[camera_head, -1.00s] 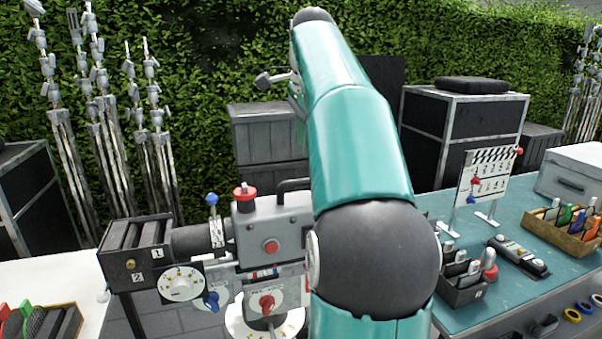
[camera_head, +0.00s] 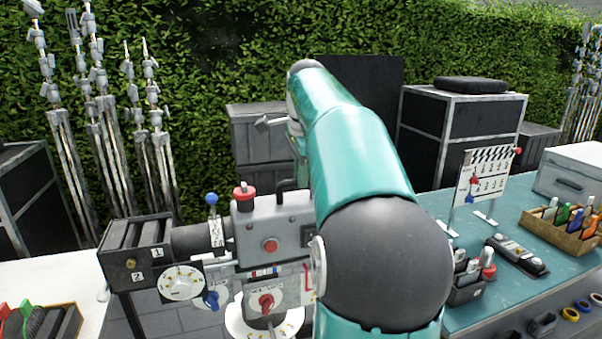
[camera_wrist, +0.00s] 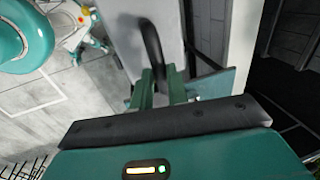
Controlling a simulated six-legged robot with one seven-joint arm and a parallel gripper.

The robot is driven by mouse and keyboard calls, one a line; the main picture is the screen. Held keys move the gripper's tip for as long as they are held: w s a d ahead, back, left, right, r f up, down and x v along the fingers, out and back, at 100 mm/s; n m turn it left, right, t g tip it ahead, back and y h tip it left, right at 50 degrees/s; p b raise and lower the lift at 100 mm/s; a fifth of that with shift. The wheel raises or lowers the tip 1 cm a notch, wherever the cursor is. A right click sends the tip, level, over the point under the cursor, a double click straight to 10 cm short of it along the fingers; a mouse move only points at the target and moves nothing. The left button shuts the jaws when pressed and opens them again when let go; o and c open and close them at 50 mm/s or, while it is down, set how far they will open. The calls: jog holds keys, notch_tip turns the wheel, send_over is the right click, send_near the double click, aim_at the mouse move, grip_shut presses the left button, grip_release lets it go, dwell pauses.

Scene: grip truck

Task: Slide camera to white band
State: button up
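The film camera is a grey body (camera_head: 284,231) with a black lens and a box-shaped front (camera_head: 133,250) pointing left. Its black top handle is partly behind my arm. Small red, blue and white marks (camera_head: 265,272) show below the body; which is the white band is too small to tell. In the wrist view, my gripper (camera_wrist: 162,78) has its two green fingers on either side of the black handle (camera_wrist: 151,40). I cannot tell whether they touch it. My arm hides my gripper and the camera's right end in the head view.
A teal table (camera_head: 455,318) at right holds a clapperboard (camera_head: 487,174), a wooden tray (camera_head: 562,230) of coloured items and a grey case (camera_head: 572,172). A white table (camera_head: 85,278) stands at left. Light stands (camera_head: 100,120) and dark cases stand before the hedge.

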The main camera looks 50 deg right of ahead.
grip_shut()
jog(key=shift+w+a, duration=0.35)
jog(key=shift+a, duration=0.25)
jog(key=shift+w+a, duration=0.3)
jog(key=shift+a, duration=0.25)
jog(key=shift+d, duration=0.1)
jog(key=shift+s, duration=0.1)
jog(key=o, duration=0.7)
grip_release()
notch_tip(320, 180, up, 14)
jog(key=s+a, duration=0.1)
jog(key=s, duration=0.1)
jog(key=shift+s+f, duration=0.2)
jog(key=shift+a, duration=0.1)
